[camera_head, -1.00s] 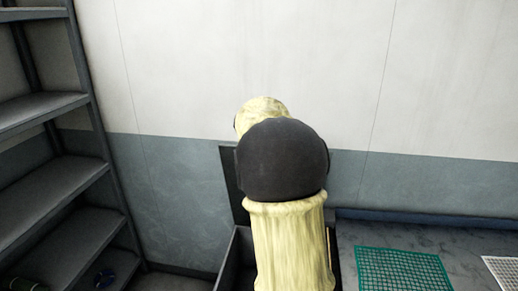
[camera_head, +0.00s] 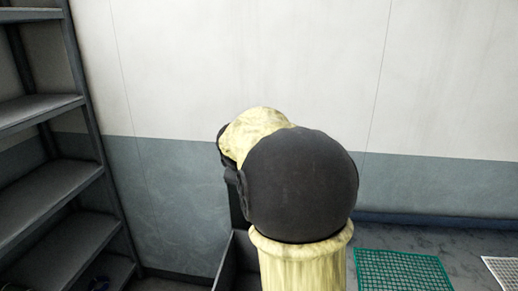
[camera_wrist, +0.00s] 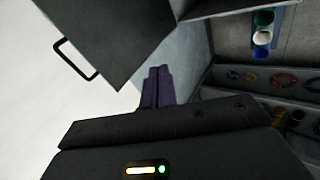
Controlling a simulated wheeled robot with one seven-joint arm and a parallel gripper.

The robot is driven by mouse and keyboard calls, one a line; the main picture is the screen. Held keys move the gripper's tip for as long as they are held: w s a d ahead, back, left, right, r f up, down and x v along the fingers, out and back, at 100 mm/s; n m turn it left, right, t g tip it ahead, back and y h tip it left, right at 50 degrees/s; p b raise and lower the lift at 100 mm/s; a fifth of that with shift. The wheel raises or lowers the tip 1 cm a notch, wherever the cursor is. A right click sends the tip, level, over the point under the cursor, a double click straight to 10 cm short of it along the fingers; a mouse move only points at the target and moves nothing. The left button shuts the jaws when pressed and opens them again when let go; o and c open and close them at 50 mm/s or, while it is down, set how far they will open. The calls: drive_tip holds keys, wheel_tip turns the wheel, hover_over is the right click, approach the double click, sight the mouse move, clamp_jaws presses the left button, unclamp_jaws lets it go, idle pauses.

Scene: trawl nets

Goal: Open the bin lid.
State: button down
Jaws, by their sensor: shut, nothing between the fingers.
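The bin (camera_head: 233,262) is a dark grey box at the lower middle of the head view, largely hidden by my arm. Its lid (camera_head: 236,208) is a dark panel standing raised against the wall side, with only a strip showing. In the wrist view the lid (camera_wrist: 110,32) fills the upper left, with its black handle (camera_wrist: 75,58) on the left edge. My gripper (camera_wrist: 157,88) is shut and empty, pointing into the space beside the lid; the two appear apart. The fingertips are hidden behind my arm in the head view.
A grey shelf rack (camera_head: 60,175) stands at the left. The wrist view shows shelving with coloured rings (camera_wrist: 283,80) and a green, white and blue item (camera_wrist: 262,36). A green mesh (camera_head: 402,272) lies on a grey surface to the right, near a white mesh (camera_head: 503,270).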

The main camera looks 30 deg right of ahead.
drive_tip(key=s+a+f+m+g+y+b, duration=0.1)
drive_tip(key=s+a+f+m, duration=0.3)
drive_tip(key=s+a+f, duration=0.4)
drive_tip(key=s+a+f+m+g+y+b, duration=0.2)
drive_tip(key=s+a+f+m+g+y, duration=0.1)
drive_tip(key=s+a+f, duration=0.6)
drive_tip(key=s+f+m, duration=0.1)
drive_tip(key=s+f, duration=0.2)
drive_tip(key=f, duration=0.1)
drive_tip(key=shift+s+f, duration=0.3)
drive_tip(key=shift+s, duration=0.1)
